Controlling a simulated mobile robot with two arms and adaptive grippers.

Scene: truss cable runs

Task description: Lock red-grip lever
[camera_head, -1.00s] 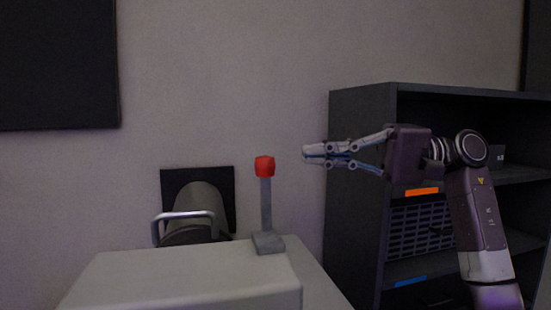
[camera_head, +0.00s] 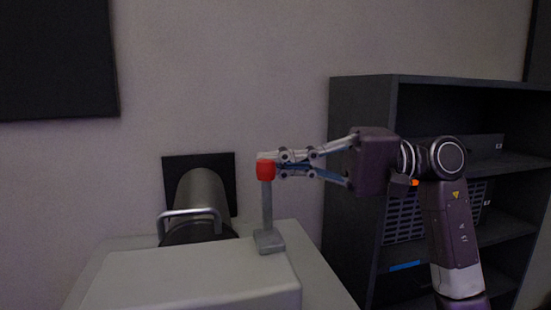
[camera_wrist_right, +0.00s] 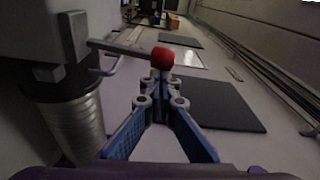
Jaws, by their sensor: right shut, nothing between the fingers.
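The lever has a red grip (camera_head: 265,171) on a grey upright bar (camera_head: 267,206) that rises from a small grey base (camera_head: 269,241) on the light grey box. My right gripper (camera_head: 272,164) comes in from the right, shut and empty, with its fingertips at the red grip. The tips seem to be behind or against the grip; I cannot tell whether they touch. In the right wrist view the red grip (camera_wrist_right: 162,59) lies just beyond the closed fingertips (camera_wrist_right: 160,76). My left gripper is not in view.
The light grey box (camera_head: 190,285) stands below the lever. A metal cylinder (camera_head: 202,190) with a handle (camera_head: 190,214) sits left of the lever, before the wall. A dark shelf unit (camera_head: 355,110) stands at the right, behind my right arm.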

